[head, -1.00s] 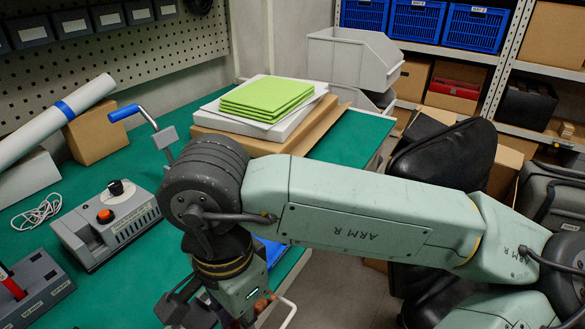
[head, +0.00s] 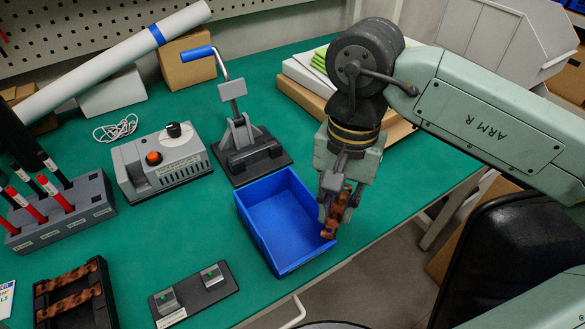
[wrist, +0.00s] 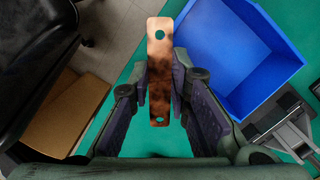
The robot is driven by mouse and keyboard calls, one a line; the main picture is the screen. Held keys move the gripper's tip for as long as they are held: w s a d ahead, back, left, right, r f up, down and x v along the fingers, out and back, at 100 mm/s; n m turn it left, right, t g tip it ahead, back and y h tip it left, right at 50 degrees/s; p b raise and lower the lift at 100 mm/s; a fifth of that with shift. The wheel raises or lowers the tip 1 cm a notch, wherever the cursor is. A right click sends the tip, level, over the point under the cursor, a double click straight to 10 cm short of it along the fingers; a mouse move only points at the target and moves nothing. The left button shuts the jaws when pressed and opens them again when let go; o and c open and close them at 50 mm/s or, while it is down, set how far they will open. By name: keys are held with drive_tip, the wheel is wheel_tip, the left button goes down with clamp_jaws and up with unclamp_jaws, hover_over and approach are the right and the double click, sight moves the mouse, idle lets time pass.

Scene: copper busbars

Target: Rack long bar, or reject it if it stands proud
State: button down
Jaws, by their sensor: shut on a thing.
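A flat copper bar (head: 328,230) with dark heat stains is held in my gripper (head: 338,200), which is shut on it. The wrist view shows the bar (wrist: 160,55) between the two fingers, with a hole near each end. The bar hangs down at the right edge of the empty blue bin (head: 283,215), above the bench edge. I cannot tell whether it touches the bin. A black rack (head: 100,315) with stained copper bars in it is at the lower left. A dark plate with two grey blocks (head: 193,293) lies between rack and bin.
A toggle clamp with a blue handle (head: 240,140) stands behind the bin. A grey control box (head: 160,165) and a grey holder with red and black tools (head: 65,220) are to its left. Boards with green sheets (head: 305,85) lie behind my gripper. Green bench between them is clear.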

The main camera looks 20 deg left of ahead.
drive_tip(key=a+f+n+b, duration=0.1)
drive_tip(key=a+f+n, duration=0.1)
drive_tip(key=a+n, duration=0.6)
drive_tip(key=shift+w+a+f+h, duration=0.2)
drive_tip(key=shift+a+f+h, duration=0.15)
drive_tip(key=shift+a, duration=0.15)
drive_tip(key=shift+f+b, duration=1.1)
drive_tip(key=shift+b, duration=0.4)
idle(0.6)
drive_tip(key=shift+f+b, duration=0.4)
drive_tip(key=shift+f+b, duration=0.25)
drive_tip(key=shift+b, duration=0.05)
idle(0.3)
drive_tip(key=shift+f+b, duration=0.7)
drive_tip(key=c, duration=1.4)
unclamp_jaws()
